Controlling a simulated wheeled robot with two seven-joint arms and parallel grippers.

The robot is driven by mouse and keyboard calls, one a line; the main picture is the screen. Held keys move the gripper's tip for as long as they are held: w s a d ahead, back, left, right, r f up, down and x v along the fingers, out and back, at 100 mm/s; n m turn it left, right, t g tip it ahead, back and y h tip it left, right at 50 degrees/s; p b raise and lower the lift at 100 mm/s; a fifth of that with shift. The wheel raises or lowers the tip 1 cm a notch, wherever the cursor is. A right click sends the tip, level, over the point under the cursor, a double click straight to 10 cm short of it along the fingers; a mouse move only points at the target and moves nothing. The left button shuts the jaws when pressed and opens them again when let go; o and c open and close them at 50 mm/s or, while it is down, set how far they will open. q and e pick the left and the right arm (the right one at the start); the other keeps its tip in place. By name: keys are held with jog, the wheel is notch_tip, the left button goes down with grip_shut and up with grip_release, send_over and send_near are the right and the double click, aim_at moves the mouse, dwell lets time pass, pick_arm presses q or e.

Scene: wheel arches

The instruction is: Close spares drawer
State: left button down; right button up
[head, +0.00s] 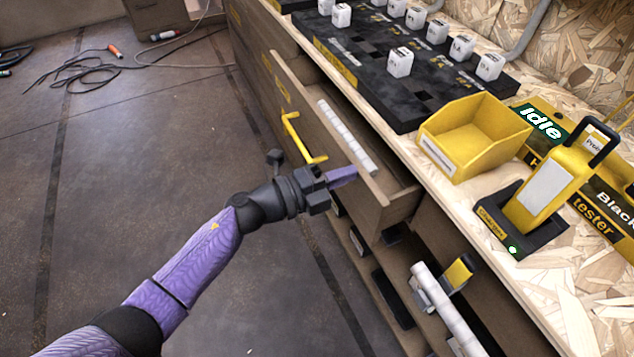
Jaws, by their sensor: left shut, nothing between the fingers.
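The open wooden spares drawer (325,140) sticks out from the front of the workbench, with a yellow handle (291,135) on its face. A white roll-like object (347,137) lies along inside it. My left gripper (350,174) is shut and empty. Its purple fingers are at the near end of the drawer front, just right of the handle's lower end; I cannot tell whether they touch the wood. My right gripper is not in view.
The bench top holds a black tray (385,98) with white blocks, an empty yellow bin (462,157) and a yellow tester (550,188) in a black stand. Below, another white roll (447,308) sticks out.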

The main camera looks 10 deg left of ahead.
aim_at(362, 167)
pick_arm(q)
jog(key=x, duration=0.3)
jog(key=shift+w+d, duration=0.15)
jog(key=shift+d, duration=0.05)
dwell(0.3)
